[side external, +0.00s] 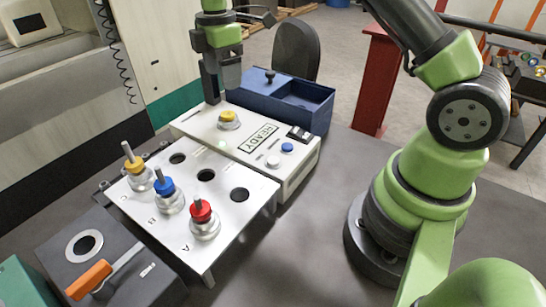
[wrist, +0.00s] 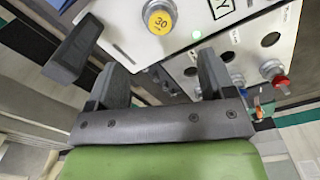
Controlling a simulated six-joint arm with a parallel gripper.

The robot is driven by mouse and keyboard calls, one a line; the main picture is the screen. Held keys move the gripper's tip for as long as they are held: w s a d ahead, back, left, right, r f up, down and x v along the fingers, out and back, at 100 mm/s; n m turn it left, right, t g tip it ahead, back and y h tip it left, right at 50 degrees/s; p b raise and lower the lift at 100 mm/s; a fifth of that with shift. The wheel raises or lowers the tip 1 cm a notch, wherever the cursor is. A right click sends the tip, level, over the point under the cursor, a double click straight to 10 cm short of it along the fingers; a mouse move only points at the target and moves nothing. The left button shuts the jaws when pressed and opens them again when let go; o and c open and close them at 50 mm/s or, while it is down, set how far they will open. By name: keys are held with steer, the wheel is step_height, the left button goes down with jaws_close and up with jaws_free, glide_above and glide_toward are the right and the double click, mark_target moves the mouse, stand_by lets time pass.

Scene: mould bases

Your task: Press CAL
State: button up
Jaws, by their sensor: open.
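A white control box (side external: 190,125) stands mid-bench with a yellow knob (side external: 229,117), a READY display (side external: 258,138), a blue button (side external: 287,147) and a pale button (side external: 273,162). No CAL label is readable, so I cannot tell which control bears it. My gripper (side external: 212,92) is open and empty at the far left end of the box, beside the yellow knob. In the wrist view my gripper (wrist: 145,60) has its jaws apart, and the yellow knob (wrist: 159,18), marked 30, lies beyond the fingers. The blue and pale buttons are out of that view.
A white plate (side external: 225,230) with open holes carries yellow, blue and red-topped plugs (side external: 204,220) in front of the box. A blue bin (side external: 300,100) stands behind it. An orange-handled lever (side external: 88,280) is at front left. Bare grey bench (side external: 310,230) lies right of the plate.

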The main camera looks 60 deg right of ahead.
jaws_close()
stand_by(1.5)
